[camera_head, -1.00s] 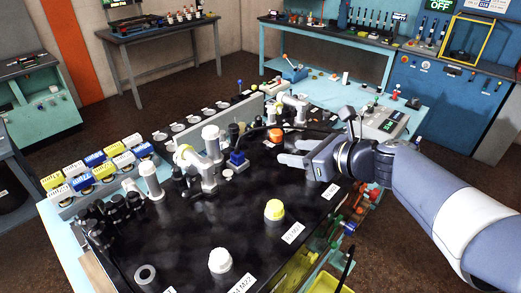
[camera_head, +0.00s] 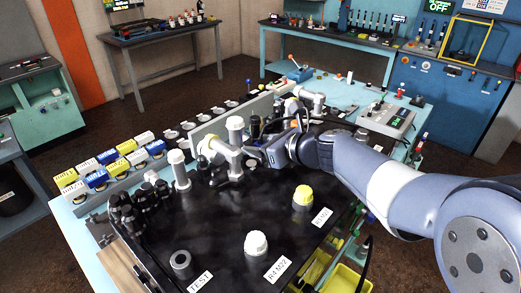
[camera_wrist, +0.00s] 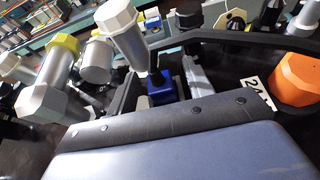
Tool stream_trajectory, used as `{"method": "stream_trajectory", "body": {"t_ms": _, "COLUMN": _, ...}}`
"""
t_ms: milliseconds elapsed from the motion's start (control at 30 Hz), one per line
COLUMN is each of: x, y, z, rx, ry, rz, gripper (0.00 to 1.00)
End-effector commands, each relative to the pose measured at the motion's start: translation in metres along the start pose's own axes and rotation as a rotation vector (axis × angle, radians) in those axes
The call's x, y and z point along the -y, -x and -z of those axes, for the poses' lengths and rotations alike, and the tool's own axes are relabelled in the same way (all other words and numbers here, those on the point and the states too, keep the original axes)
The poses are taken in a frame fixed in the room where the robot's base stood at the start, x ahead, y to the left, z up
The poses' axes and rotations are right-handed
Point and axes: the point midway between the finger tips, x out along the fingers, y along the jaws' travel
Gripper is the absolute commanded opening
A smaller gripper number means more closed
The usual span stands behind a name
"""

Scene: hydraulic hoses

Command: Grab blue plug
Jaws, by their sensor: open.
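The blue plug (camera_wrist: 161,88) is a small blue block with a dark stem or cable on top. In the wrist view it sits between the two fingers of my gripper (camera_wrist: 165,80), with a gap to the right finger; contact on the left side is unclear. My gripper (camera_head: 250,154) is open, reaching left over the black table top (camera_head: 225,220) beside the grey pipe fittings. In the head view the blue plug is hidden or too hard to make out behind my gripper.
A grey fitting with a yellow ring (camera_head: 212,145) stands close to my gripper. An orange cap (camera_wrist: 297,80) lies to the right in the wrist view. A yellow cap (camera_head: 303,196) and a white cap (camera_head: 257,243) stand on the clearer front of the table.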

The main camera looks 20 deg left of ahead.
Motion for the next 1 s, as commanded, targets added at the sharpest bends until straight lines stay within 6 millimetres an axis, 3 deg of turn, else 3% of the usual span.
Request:
{"method": "stream_trajectory", "body": {"t_ms": 133, "x": 0.0001, "y": 0.0004, "z": -0.0003, "rx": 0.000, "ry": 0.000, "rz": 0.000, "gripper": 0.49}}
{"method": "stream_trajectory", "body": {"t_ms": 700, "x": 0.0000, "y": 0.0007, "z": -0.0002, "rx": 0.000, "ry": 0.000, "rz": 0.000, "gripper": 0.02}}
{"method": "stream_trajectory", "body": {"t_ms": 1000, "x": 0.0000, "y": 0.0013, "z": -0.0016, "rx": 0.001, "ry": 0.000, "rz": 0.000, "gripper": 0.01}}
